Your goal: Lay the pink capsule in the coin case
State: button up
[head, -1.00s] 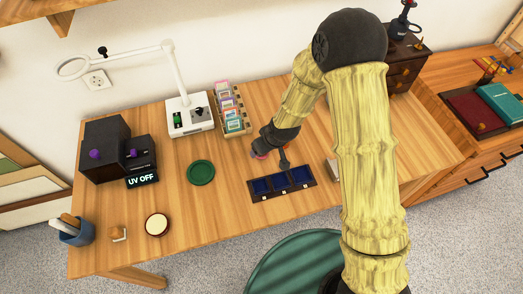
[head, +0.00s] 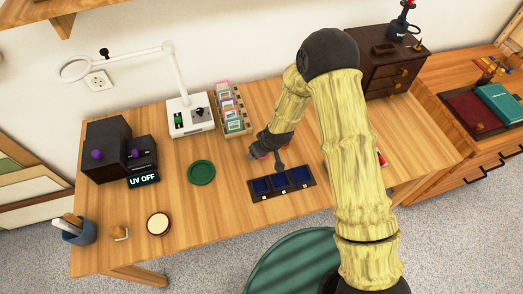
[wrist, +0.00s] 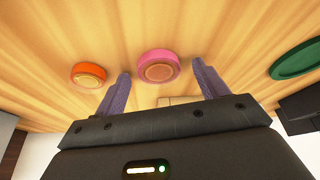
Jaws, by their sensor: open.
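The pink capsule (wrist: 158,66) is a round pink disc with a tan centre, lying on the wooden table in the wrist view. My gripper (wrist: 161,72) is open, and the capsule shows between and just beyond its two fingertips; I cannot tell whether they touch it. In the head view my gripper (head: 266,158) hangs low over the table behind the coin case and mostly hides the capsule. The coin case (head: 283,196) is a dark tray with three blue compartments, which look empty. An orange capsule (wrist: 88,74) lies left of the pink one in the wrist view.
A green round dish (head: 201,172) lies left of the coin case. A rack of coloured cards (head: 231,113) and a white lamp base (head: 190,115) stand behind. A dark drawer cabinet (head: 385,70) stands at the back right.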

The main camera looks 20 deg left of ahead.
dwell(0.4)
jog(key=c, duration=1.2)
jog(key=shift+o, duration=0.2)
jog(key=shift+r, duration=0.1)
notch_tip(320, 180, up, 10)
jog(key=b, duration=0.1)
